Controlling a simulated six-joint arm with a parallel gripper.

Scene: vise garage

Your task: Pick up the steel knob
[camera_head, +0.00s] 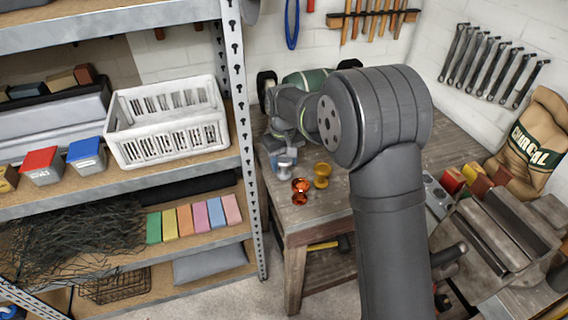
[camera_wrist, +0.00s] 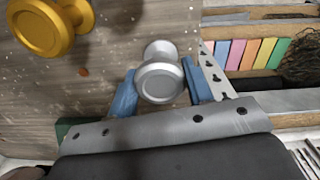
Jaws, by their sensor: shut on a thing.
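The steel knob (camera_wrist: 160,78) is silver-grey and round. In the wrist view it sits between the two blue fingertips of my gripper (camera_wrist: 161,90), which is shut on it. In the head view the steel knob (camera_head: 285,165) shows at the front left of the wooden workbench (camera_head: 330,212), just below my gripper (camera_head: 279,158). I cannot tell whether it touches the bench top. A brass knob (camera_head: 321,175) stands to its right, and it also shows large at the upper left of the wrist view (camera_wrist: 50,27). A copper-red knob (camera_head: 300,190) stands nearer the bench's front edge.
A metal shelf unit stands close to the left, with a white basket (camera_head: 168,122), red and blue lidded boxes and coloured blocks (camera_head: 193,219). A vise (camera_head: 510,225) and a charcoal bag (camera_head: 535,145) are at the right. Tools hang on the wall behind.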

